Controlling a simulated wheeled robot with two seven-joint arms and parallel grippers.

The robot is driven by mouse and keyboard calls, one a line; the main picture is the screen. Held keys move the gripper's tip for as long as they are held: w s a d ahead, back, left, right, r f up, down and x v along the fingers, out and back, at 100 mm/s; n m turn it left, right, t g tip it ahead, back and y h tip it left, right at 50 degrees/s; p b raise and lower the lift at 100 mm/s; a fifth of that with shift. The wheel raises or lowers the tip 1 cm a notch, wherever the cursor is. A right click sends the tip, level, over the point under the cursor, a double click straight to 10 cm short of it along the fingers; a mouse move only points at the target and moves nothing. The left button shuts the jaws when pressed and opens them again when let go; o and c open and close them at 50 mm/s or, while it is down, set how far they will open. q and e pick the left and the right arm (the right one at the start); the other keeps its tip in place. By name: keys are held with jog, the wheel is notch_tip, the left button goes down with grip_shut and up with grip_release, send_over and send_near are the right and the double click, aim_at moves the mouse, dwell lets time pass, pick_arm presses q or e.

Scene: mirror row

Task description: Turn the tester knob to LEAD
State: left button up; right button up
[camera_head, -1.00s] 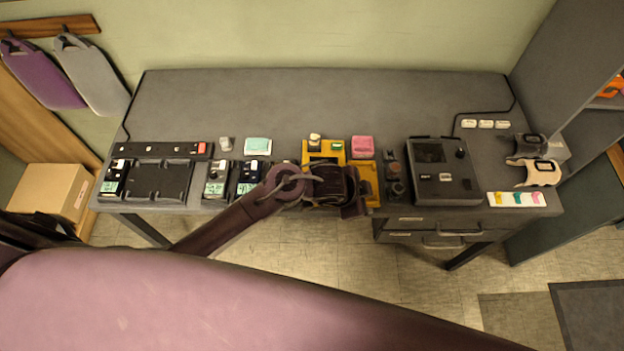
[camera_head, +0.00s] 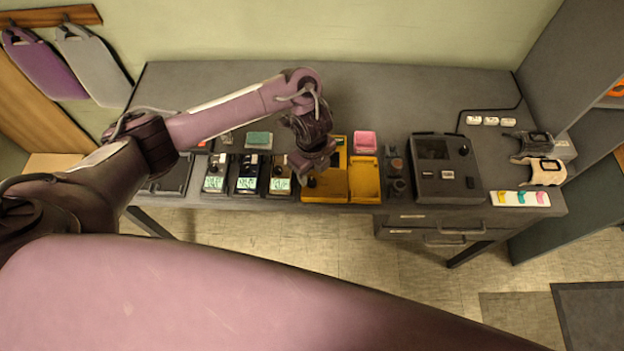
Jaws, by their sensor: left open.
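My left gripper (camera_head: 314,167) hangs over the upper left part of a yellow case (camera_head: 340,183) on the bench. It is open, and I see nothing held in it. The yellow case has a dark round knob (camera_head: 311,182) on its left half, just below the fingers; I cannot tell whether they touch it. A dark box (camera_head: 446,185) with a screen and a small knob (camera_head: 463,150) stands to the right, clear of the gripper. I cannot read any LEAD marking or tell which device is the tester. My right gripper is out of view.
Several small meters with lit displays (camera_head: 247,184) stand left of the yellow case. Dark knobs or cups (camera_head: 397,176) sit between it and the dark box. A pink block (camera_head: 365,143) is behind. The back of the grey bench (camera_head: 410,95) is clear.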

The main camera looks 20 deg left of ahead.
aim_at(312, 181)
pick_arm(q)
jog(key=shift+f, duration=1.85)
grip_shut()
